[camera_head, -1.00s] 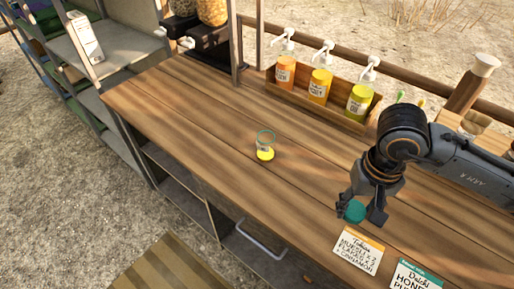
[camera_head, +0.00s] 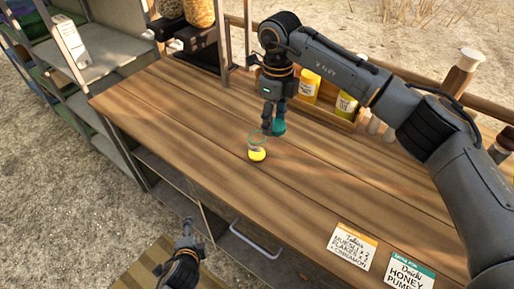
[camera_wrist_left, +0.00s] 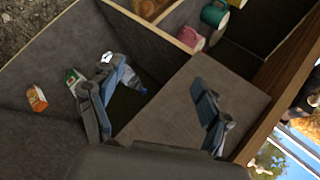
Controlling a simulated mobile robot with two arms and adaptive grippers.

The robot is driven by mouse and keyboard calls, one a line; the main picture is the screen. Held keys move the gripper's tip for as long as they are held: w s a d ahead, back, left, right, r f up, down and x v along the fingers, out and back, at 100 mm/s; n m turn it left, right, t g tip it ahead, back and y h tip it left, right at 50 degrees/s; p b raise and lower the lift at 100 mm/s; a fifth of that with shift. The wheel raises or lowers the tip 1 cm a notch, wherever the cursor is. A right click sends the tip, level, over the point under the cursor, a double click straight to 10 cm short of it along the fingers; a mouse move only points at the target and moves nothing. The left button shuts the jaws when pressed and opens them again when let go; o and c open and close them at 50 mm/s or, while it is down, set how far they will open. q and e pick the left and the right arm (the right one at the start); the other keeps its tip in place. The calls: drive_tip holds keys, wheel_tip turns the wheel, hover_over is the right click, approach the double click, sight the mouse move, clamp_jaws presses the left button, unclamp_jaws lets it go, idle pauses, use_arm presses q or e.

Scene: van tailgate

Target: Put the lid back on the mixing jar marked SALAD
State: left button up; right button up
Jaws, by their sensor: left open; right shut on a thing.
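The small clear jar (camera_head: 257,152) stands upright on the wooden counter with something yellow at its bottom. Its rim is green and its top looks open; its label is too small to read. My right gripper (camera_head: 271,131) is shut on a teal lid (camera_head: 279,127), just behind and right of the jar. The lid looks above the jar's rim level; whether they touch is unclear. My left gripper (camera_head: 172,256) is open and empty, low in front of the counter. Its spread fingers also show in the left wrist view (camera_wrist_left: 155,110).
Behind the right arm is a rack with yellow pump bottles (camera_head: 345,104). Order cards (camera_head: 352,245) lie at the front right. Grain dispensers (camera_head: 198,12) stand at the back. The left wrist view shows under-counter compartments with an orange box (camera_wrist_left: 36,98) and mugs (camera_wrist_left: 214,14). The counter's left part is clear.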

use_arm(q)
drive_tip(key=w+d+r+m+t, duration=0.1)
drive_tip(key=w+r+m+t, duration=0.1)
drive_tip(key=r, duration=0.6)
drive_tip(key=w+r+m+t, duration=0.2)
drive_tip(key=r+m, duration=0.1)
drive_tip(key=r, duration=0.5)
drive_tip(key=m+t+h, duration=0.3)
drive_tip(key=m+h, duration=0.4)
drive_tip(key=m, duration=1.2)
approach(254, 151)
drive_tip(key=shift+w+a+f, duration=0.25)
drive_tip(key=shift+a, duration=0.35)
drive_tip(key=shift+s+d+f+m+h, duration=0.1)
drive_tip(key=shift+d+m+h, duration=0.3)
drive_tip(key=shift+d+h, duration=0.1)
use_arm(e)
drive_tip(key=w+a+r+m, duration=0.2)
drive_tip(key=w+a+m, duration=0.1)
drive_tip(key=m, duration=0.5)
drive_tip(key=shift+w+a+r, duration=0.15)
drive_tip(key=shift+a+r, duration=0.1)
drive_tip(key=shift+a, duration=0.45)
use_arm(q)
drive_tip(key=x, duration=1.2)
drive_tip(key=shift+a, duration=0.15)
drive_tip(key=shift+c, duration=0.5)
